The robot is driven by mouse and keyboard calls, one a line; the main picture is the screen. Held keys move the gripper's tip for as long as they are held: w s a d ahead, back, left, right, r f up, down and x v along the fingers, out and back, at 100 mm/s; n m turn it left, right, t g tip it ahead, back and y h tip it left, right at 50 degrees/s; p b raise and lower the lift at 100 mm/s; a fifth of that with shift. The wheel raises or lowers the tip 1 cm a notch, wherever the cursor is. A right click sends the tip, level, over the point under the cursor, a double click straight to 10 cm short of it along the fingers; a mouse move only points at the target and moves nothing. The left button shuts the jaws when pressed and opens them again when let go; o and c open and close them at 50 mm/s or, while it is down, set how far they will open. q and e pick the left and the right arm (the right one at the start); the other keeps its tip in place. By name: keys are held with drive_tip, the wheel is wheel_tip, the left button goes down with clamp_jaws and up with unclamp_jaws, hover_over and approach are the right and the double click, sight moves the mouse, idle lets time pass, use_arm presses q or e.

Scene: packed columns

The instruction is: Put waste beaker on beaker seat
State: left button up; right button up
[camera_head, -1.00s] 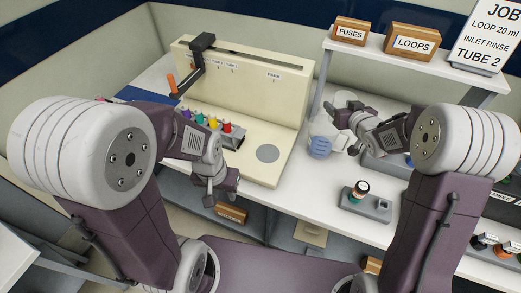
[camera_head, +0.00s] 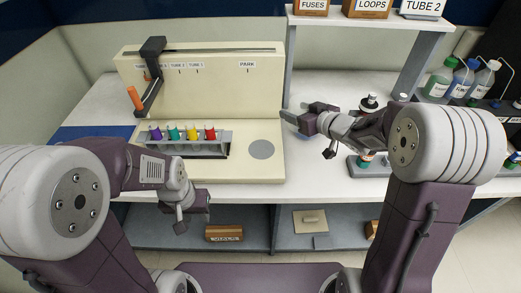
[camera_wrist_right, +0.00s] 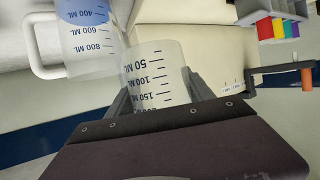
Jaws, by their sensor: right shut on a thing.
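The waste beaker (camera_wrist_right: 160,75) is clear, with 50, 100 and 150 ML marks. It is between the fingers of my right gripper (camera_wrist_right: 162,92) in the right wrist view. In the head view my right gripper (camera_head: 297,111) is right of and a little behind the beaker seat; the beaker is hard to make out there. The beaker seat appears to be the grey disc (camera_head: 261,149) on the cream machine's base, with nothing on it. My left gripper (camera_head: 187,213) hangs low in front of the bench, left of the disc; its finger opening is unclear.
A larger jug (camera_wrist_right: 90,45) with blue contents is beside the beaker in the wrist view. A tube rack (camera_head: 190,144) with coloured tubes stands left of the disc. The cream machine's upright panel (camera_head: 215,95) rises behind. A shelf post (camera_head: 288,75) is near my right gripper.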

drive_tip(key=a+f+b, duration=0.1)
drive_tip(key=a+f, duration=0.1)
drive_tip(key=a, duration=0.2)
drive_tip(key=a+f+b, duration=0.2)
drive_tip(key=a, duration=0.1)
drive_tip(key=a+f+b, duration=0.2)
drive_tip(key=a+f, duration=0.1)
drive_tip(key=a, duration=0.1)
drive_tip(key=shift+a, duration=0.35)
wheel_tip(320, 180, down, 4)
drive_tip(key=shift+d+b, duration=0.1)
drive_tip(key=shift+b, duration=0.9)
drive_tip(key=shift+s+f, duration=0.1)
drive_tip(key=o, duration=1.4)
